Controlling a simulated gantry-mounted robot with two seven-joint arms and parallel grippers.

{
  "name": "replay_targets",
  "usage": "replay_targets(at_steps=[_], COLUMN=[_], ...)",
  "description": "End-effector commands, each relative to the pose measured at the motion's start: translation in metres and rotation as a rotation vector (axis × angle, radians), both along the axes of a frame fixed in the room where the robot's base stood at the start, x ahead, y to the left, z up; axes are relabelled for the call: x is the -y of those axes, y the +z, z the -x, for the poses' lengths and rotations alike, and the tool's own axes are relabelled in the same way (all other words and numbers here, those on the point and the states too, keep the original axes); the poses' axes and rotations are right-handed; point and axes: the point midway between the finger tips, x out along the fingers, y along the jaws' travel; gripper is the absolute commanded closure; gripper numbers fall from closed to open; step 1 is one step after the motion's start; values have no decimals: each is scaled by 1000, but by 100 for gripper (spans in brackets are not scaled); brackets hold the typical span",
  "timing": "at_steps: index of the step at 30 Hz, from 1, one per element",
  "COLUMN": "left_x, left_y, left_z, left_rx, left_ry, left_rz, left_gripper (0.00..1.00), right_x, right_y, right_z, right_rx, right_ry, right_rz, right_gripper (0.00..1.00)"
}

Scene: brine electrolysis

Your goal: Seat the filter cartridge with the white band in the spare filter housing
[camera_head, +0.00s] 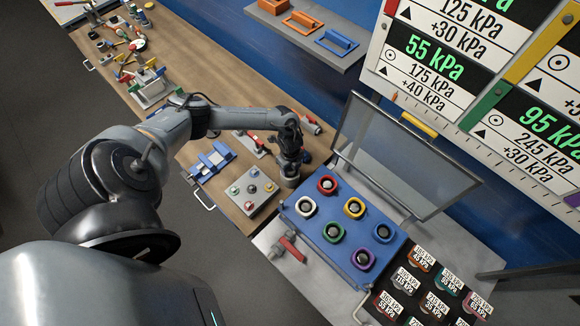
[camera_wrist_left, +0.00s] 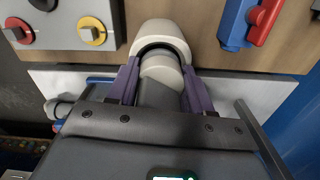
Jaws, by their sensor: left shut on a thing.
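My left gripper (camera_head: 290,160) points down over the wooden bench near the blue panel's left corner. In the left wrist view its purple fingers (camera_wrist_left: 160,88) are shut on a grey cylinder (camera_wrist_left: 160,97) with a pale section at its far end, seemingly the filter cartridge. A cream rounded rim (camera_wrist_left: 163,30) arches around that far end. I cannot tell whether this rim is the spare filter housing or whether the cylinder is inside it. In the head view a short grey cylindrical part (camera_head: 291,182) shows below the gripper. My right gripper is not in view.
A grey knob plate (camera_head: 246,208) and blue clamp (camera_head: 212,160) lie left. A red-handled valve (camera_head: 290,247) is in front. Labelled pieces (camera_head: 408,281) stand at right.

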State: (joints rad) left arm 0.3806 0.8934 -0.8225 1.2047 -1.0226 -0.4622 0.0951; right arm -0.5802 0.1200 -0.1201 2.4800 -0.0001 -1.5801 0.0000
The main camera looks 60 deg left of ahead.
Motion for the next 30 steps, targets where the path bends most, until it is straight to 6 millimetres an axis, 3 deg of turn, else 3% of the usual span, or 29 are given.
replay_targets(at_steps=[10, 11, 16, 30], left_x=[0, 0, 0, -2], left_y=[-4, -3, -3, -3], left_z=[0, -1, -1, -1], left_rx=[1, 1, 2, 3], left_ry=[0, 0, 1, 6], left_rz=[0, 0, 0, -5], left_gripper=[95, 46, 20, 20], right_x=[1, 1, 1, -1], right_y=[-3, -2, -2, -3], right_z=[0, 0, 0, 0], right_rx=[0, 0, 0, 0], right_ry=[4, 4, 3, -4], right_rz=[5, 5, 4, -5], right_gripper=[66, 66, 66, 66])
